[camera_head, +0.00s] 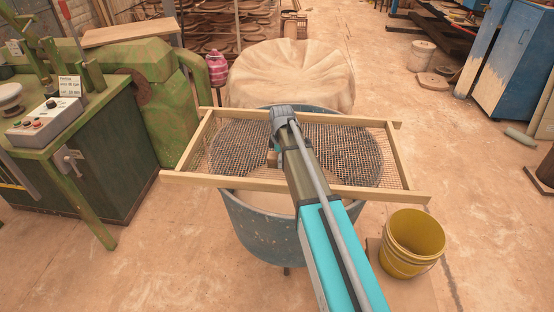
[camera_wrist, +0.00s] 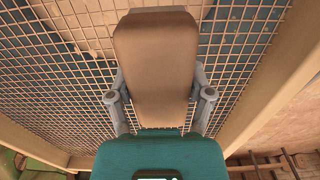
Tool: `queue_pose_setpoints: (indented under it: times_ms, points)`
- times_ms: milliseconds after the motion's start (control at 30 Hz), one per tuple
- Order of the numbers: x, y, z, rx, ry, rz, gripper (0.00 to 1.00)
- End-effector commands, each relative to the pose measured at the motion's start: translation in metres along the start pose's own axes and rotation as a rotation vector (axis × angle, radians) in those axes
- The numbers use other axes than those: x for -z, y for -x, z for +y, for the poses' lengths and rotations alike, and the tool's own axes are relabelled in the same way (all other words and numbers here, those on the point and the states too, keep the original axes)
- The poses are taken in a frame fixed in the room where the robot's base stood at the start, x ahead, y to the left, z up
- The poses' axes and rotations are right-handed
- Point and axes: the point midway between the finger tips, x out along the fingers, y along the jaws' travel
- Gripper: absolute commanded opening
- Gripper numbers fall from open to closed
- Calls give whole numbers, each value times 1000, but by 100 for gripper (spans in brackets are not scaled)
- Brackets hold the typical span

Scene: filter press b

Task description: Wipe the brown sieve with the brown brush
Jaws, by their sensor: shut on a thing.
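The brown sieve (camera_head: 230,182) is a light wooden frame with a wire mesh, lying across the top of a round blue-grey tub (camera_head: 262,228). In the wrist view its mesh (camera_wrist: 62,92) fills most of the picture, with frame rails at both sides. My gripper (camera_head: 278,150) is over the middle of the mesh. In the wrist view my gripper (camera_wrist: 160,96) is shut on the brown brush (camera_wrist: 155,55), a plain tan block with rounded corners, one finger on each side. The brush's underside is hidden, so I cannot tell whether it touches the mesh.
A green machine (camera_head: 150,95) with a control box (camera_head: 48,118) stands at the left. A cloth-covered round container (camera_head: 290,75) is behind the tub. A yellow bucket (camera_head: 412,245) stands at the front right, and a blue cabinet (camera_head: 515,60) farther back. The floor between them is open.

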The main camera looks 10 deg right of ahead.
Motion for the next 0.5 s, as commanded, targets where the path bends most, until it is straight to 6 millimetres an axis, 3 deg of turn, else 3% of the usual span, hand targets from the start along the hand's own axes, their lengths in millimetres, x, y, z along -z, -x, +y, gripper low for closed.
queue_pose_setpoints:
  times_ms: [200, 500]
  points:
    - [-11, 1, 0, 0, -2, 0, 29]
    - [-11, 1, 0, 0, 0, 0, 29]
